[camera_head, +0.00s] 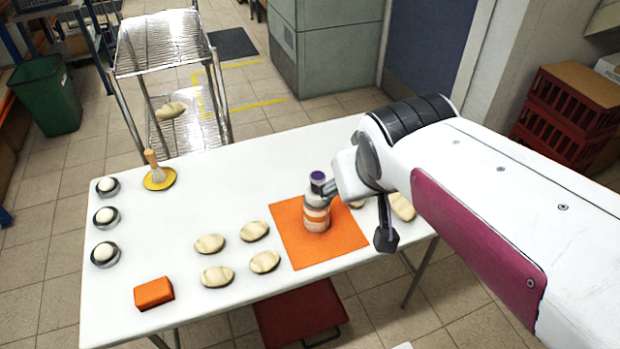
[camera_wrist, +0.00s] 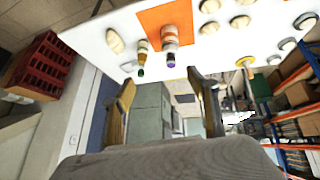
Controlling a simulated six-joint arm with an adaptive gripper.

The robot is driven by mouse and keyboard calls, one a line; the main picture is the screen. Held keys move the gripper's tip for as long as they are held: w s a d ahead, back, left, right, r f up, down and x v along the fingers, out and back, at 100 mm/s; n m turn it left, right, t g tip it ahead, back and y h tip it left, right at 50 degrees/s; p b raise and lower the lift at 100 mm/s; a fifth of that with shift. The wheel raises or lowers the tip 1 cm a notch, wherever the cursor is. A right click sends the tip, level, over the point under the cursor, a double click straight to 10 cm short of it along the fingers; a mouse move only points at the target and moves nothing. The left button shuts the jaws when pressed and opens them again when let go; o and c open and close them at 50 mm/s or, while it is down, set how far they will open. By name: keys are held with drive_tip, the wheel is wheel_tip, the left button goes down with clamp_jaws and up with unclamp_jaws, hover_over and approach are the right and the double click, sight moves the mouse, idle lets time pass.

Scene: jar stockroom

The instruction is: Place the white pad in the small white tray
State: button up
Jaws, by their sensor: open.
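I cannot make out a white pad or a small white tray in either view. A small white edge (camera_head: 403,346) shows at the bottom of the head view, too cut off to identify. My gripper (camera_wrist: 162,78) is open in the wrist view, with nothing between its fingers. Beyond the fingertips are a purple-capped bottle (camera_wrist: 170,40) and a green-capped bottle (camera_wrist: 142,52). In the head view the purple-capped bottle (camera_head: 317,215) stands on an orange mat (camera_head: 345,252), beside my wrist. The green-capped bottle is hidden there.
Several pale oval rolls (camera_head: 254,231) lie on the white table (camera_head: 220,190). At its left are an orange block (camera_head: 153,293), a brush (camera_head: 154,164) on a yellow disc and three round dishes (camera_head: 116,262) holding white round things. A wire rack (camera_head: 160,62) stands behind.

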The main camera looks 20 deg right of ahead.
drive_tip(key=s+a+f+n+g+y, duration=0.1)
drive_tip(key=s+a+y, duration=0.1)
drive_tip(key=s+a, duration=0.4)
drive_tip(key=s, duration=0.3)
drive_tip(key=shift+s+a+f, duration=0.3)
drive_tip(key=shift+s+f, duration=0.1)
